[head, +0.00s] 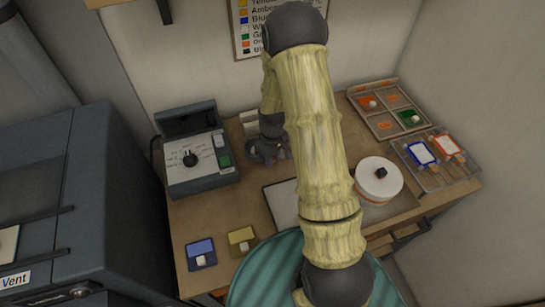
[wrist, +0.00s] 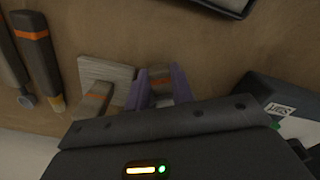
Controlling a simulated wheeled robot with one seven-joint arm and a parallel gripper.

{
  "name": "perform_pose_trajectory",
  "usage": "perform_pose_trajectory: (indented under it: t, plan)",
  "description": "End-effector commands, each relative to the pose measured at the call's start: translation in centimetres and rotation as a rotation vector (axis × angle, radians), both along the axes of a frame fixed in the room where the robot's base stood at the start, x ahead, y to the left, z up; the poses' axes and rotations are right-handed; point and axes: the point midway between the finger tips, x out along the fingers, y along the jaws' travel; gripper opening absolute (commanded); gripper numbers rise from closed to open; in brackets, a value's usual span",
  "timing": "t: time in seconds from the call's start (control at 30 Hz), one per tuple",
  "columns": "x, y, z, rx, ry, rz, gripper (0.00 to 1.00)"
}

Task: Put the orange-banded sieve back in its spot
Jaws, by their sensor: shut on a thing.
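In the head view my gripper (head: 268,151) is low over the back of the wooden table, right of the grey control box and partly behind my arm. The sieve cannot be made out there. No empty spot for it can be told for sure.
A grey control box (head: 200,165) stands left of my gripper. A white round pot with an orange band (head: 379,180), a compartment tray (head: 405,97) and a wire rack (head: 452,180) are at right. Orange-banded tools (wrist: 36,42) and a pale pad (wrist: 98,70) lie beside my fingers.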

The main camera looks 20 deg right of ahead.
Motion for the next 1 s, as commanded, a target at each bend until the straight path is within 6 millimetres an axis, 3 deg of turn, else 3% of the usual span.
perform_pose_trajectory:
  t: [0.37,0.4,0.53,1.0]
  plan:
    - [0.0,0.0,-0.3,0.000,0.000,0.000,0.00]
    - [0.0,0.0,-0.3,0.000,0.000,0.000,0.25]
    - [0.0,0.0,-0.3,0.000,0.000,-0.001,0.48]
    - [0.1,0.2,0.7,0.000,-0.001,0.004,0.48]
